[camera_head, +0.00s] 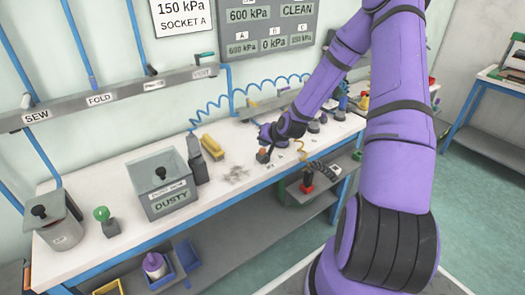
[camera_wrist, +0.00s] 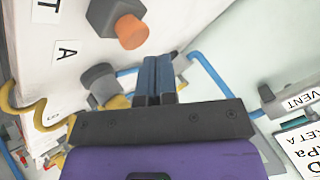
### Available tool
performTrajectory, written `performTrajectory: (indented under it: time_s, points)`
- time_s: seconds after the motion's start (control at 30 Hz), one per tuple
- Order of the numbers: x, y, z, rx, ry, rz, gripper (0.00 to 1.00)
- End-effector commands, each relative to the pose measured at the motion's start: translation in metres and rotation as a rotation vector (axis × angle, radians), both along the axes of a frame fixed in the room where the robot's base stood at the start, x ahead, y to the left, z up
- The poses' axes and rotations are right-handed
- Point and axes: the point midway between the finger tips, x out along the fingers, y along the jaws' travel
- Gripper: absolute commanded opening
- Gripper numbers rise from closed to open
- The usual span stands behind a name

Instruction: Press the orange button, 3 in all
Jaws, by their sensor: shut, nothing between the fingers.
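The orange button (camera_wrist: 131,31) sits on a dark block at the top of the wrist view. In the head view the orange button (camera_head: 262,153) stands on the white bench, on a small dark base. My gripper (camera_head: 264,140) is close above and beside it in the head view. In the wrist view my gripper (camera_wrist: 157,60) is shut, with its blue fingers together and empty. The fingertips lie below and right of the button in that view, and look apart from it. I cannot tell the exact height gap.
A dusty grey box (camera_head: 170,182), a yellow block (camera_head: 212,146) and a green knob (camera_head: 102,213) stand left on the bench. Another dark knob (camera_wrist: 98,77) is beside my fingers. A yellow coil (camera_wrist: 14,108) shows at left. A wall board (camera_head: 270,25) hangs behind.

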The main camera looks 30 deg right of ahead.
Motion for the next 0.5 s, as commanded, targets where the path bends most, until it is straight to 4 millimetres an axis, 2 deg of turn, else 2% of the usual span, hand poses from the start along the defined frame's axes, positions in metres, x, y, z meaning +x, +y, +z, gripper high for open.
performTrajectory:
  time_s: [0.5]
  points:
    - [0.0000, 0.0005, -0.0084, 0.001, 0.000, 0.001, 0.00]
